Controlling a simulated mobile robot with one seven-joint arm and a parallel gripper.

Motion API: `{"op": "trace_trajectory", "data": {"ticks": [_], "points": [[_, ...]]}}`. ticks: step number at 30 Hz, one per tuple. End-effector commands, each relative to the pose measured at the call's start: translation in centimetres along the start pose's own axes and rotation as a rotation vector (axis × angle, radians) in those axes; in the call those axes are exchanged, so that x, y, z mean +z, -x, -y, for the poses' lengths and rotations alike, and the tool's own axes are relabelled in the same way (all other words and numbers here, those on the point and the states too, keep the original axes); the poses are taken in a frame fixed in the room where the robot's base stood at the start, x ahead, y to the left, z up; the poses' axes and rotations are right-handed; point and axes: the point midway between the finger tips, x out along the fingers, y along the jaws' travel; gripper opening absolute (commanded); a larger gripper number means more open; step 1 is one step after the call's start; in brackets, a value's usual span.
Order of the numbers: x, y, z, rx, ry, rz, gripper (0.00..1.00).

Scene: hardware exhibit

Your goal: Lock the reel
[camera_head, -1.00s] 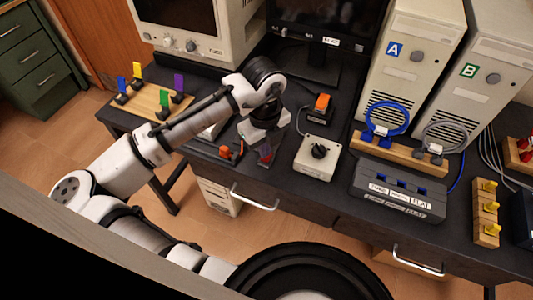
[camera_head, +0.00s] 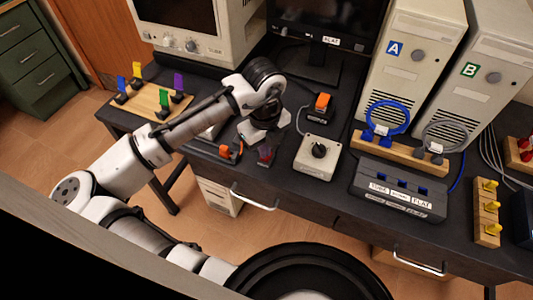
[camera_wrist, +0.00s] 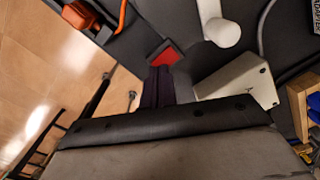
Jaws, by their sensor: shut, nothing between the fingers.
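My gripper (camera_wrist: 161,80) is shut and empty, pointing down over the front part of the dark bench. In the head view my wrist hides most of the fingers. A small red piece (camera_wrist: 166,54) lies just beyond the fingertips in the wrist view; I cannot tell whether they touch it. An orange part on a dark base (camera_head: 232,151) lies left of my gripper near the bench edge, and it also shows at the upper left of the wrist view (camera_wrist: 122,14). A white rounded part (camera_wrist: 222,32) stands beyond the gripper. I cannot tell which part is the reel or its lock.
A white box with a black knob (camera_head: 318,156) stands right of my gripper. Behind it is a black box with an orange switch (camera_head: 321,104). A grey slotted block (camera_head: 398,190) and a wooden rack with a blue coil (camera_head: 386,119) are further right.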

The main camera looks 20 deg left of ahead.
Motion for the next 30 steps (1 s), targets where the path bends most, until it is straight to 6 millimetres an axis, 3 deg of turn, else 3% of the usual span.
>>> {"op": "trace_trajectory", "data": {"ticks": [30], "points": [[0.0,-1.6,0.0,0.001,0.000,0.000,0.00]]}}
